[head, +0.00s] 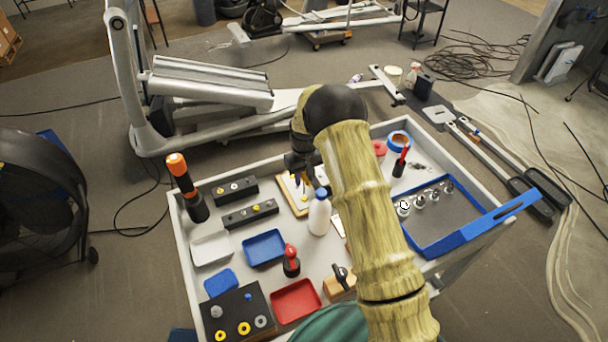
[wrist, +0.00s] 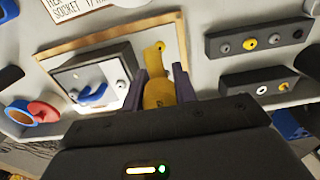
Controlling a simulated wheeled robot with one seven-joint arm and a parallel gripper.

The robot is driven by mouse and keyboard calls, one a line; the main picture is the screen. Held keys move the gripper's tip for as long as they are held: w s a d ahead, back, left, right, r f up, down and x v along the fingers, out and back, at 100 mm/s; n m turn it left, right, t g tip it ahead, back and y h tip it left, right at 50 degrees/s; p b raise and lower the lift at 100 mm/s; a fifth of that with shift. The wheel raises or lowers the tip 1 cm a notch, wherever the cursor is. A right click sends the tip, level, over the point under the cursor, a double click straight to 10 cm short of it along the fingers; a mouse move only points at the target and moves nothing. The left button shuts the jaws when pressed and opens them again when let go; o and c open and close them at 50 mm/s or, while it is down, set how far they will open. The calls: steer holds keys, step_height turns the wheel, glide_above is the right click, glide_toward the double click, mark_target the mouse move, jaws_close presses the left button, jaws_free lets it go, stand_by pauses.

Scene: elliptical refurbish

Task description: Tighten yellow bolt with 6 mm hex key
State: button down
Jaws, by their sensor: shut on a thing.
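My gripper (wrist: 163,88) is shut on a yellow piece (wrist: 158,92), with a dark finger on each side. The piece narrows to a tab over a wood-framed white board (wrist: 135,45). It may be the hex key, but I cannot tell its size or whether it touches the board. On the board a dark block with a pale face (wrist: 88,75) carries a blue curved part and bolt heads. A yellow bolt head (wrist: 249,43) shows on a black bar to the right. In the head view my gripper (head: 303,170) is over the board (head: 290,201), partly hidden by my arm.
Black bolt bars (head: 237,188) stand left of the board. A white bottle (head: 319,216) stands close in front of it. A blue tray (head: 264,248), red tray (head: 295,301) and orange-topped tool (head: 184,180) are on the cart. A blue-edged tray with sockets (head: 440,224) is right.

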steer(key=shift+f, duration=0.45)
stand_by(0.5)
steer(key=n, duration=0.8)
steer(key=shift+r, duration=0.1)
steer(key=n, duration=0.4)
steer(key=shift+p, duration=0.3)
steer(key=n, duration=0.4)
steer(key=shift+p, duration=0.35)
steer(key=shift+f+b, duration=0.45)
steer(key=shift+f, duration=0.25)
stand_by(0.8)
stand_by(0.4)
